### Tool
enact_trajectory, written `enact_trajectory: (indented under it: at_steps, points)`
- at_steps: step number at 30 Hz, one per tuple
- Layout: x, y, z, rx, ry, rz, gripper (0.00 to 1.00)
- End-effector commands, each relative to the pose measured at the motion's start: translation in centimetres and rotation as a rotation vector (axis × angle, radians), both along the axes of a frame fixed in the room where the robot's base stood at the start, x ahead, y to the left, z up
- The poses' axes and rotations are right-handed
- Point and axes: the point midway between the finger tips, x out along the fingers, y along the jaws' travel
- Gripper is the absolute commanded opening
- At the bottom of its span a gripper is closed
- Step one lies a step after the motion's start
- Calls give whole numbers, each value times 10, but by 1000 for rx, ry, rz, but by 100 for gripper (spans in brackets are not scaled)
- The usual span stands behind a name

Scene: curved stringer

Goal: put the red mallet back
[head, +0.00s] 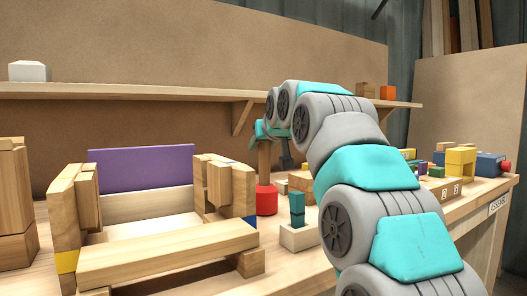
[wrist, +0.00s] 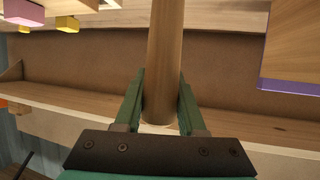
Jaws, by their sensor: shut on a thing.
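The red mallet has a red cylindrical head (head: 266,200) and a plain wooden handle, which also shows in the wrist view (wrist: 165,50). It hangs upright, head down, over the workbench. I cannot tell whether the head touches the bench top. My gripper (wrist: 162,85) has its green fingers on both sides of the handle and is shut on it. In the head view my arm reaches across to the handle's top and hides most of the gripper. The mallet's head is out of the wrist view.
A wooden frame with a purple panel (head: 140,168) stands left of the mallet. A wooden block with a teal piece (head: 297,208) is close at its right. Coloured blocks (head: 460,162) lie farther right. A wall shelf (head: 150,92) runs behind.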

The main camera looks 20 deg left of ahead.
Motion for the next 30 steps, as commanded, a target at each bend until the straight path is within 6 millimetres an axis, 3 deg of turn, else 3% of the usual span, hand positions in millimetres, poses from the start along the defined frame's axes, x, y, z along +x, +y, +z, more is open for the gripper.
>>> enact_trajectory:
  at_steps: [8, 9, 16, 30]
  points:
    - [0, -1, -2, 0, -1, -1, 0]
    - [0, 0, -1, 0, 0, 0, 42]
    - [0, 0, -1, 0, 0, 0, 68]
    - [-4, -3, 3, 0, 0, 0, 69]
